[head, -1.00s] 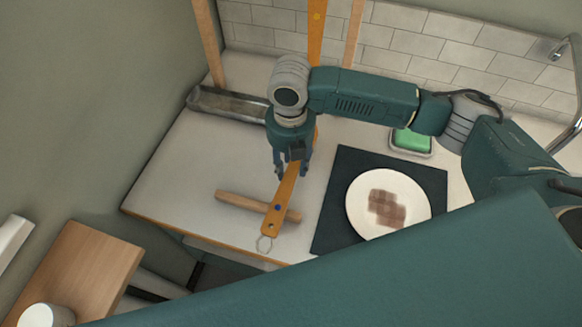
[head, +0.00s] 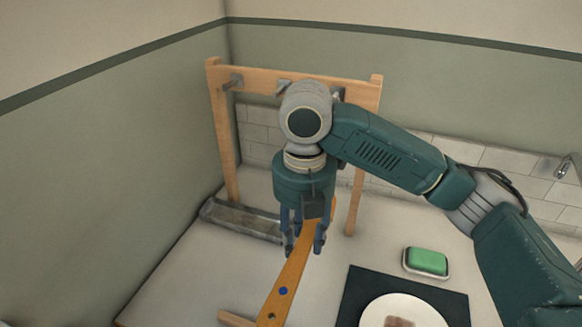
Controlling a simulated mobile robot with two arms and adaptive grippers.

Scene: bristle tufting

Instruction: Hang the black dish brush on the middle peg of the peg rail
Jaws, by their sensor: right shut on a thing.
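My right gripper (head: 303,240) is shut on a long flat orange handle (head: 291,274) with a blue dot near its lower part. The handle slants, its upper part going behind the fingers; its lower end runs out of the picture at the bottom. No black brush head shows. The peg rail (head: 258,76) is a wooden bar on two posts behind my gripper. My left gripper is out of view.
A long metal tray (head: 240,220) stands by the left post. A green sponge (head: 427,261) sits in a dish at right. A plate (head: 402,312) lies on a dark mat (head: 358,291). A wooden stick (head: 236,319) lies at the bottom edge. A tap (head: 565,170) is at far right.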

